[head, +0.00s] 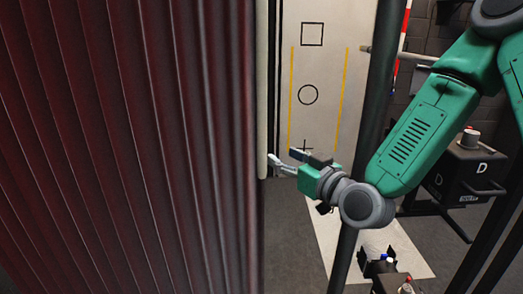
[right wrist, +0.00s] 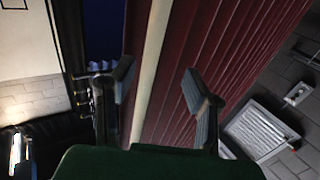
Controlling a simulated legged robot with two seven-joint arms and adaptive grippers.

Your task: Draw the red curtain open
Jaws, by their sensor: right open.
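The red curtain (head: 130,140) hangs in vertical pleats and fills the left half of the head view. A pale upright edge bar (head: 262,90) runs along its right side. My right gripper (head: 283,157) is at this bar, with its fingers pointing left. In the right wrist view, the fingers (right wrist: 160,95) are open, one on each side of the pale bar (right wrist: 150,70) and the curtain's edge pleats (right wrist: 190,55). I cannot tell whether either finger touches it. My left gripper is not in view.
A white panel (head: 325,60) with a square, a circle and yellow lines stands behind the curtain's edge. A dark post (head: 378,90) rises beside my right arm. A black box marked D (head: 465,170) is at the right. Small items (head: 385,265) sit low at the front.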

